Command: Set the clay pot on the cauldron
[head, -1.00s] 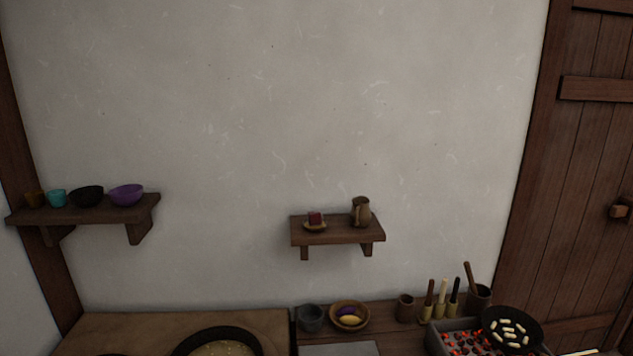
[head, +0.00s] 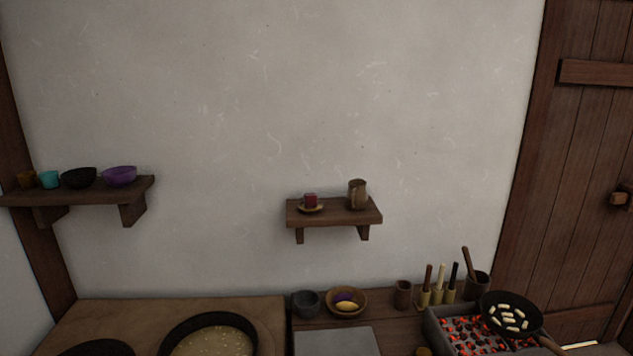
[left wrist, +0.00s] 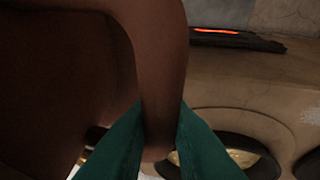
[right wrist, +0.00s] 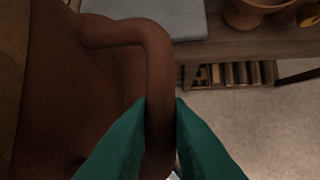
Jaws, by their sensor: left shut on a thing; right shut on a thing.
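The brown clay pot (left wrist: 65,70) fills the left side of the left wrist view, and it also fills the left of the right wrist view (right wrist: 70,110). My left gripper (left wrist: 162,110) is shut on one of its loop handles. My right gripper (right wrist: 160,108) is shut on another handle. Neither gripper nor the pot shows in the head view. A wide dark round vessel with pale grainy contents (head: 212,345) sits in the tan stove top at the bottom of the head view; I cannot tell whether it is the cauldron. Another dark round shape (head: 95,349) is cut off beside it.
A grey slab (head: 337,342), a grey mortar (head: 306,304) and a fruit bowl (head: 346,303) stand on the worktop. To the right, a pan (head: 510,315) rests over glowing coals (head: 470,335). Two wall shelves (head: 335,213) hold small crockery.

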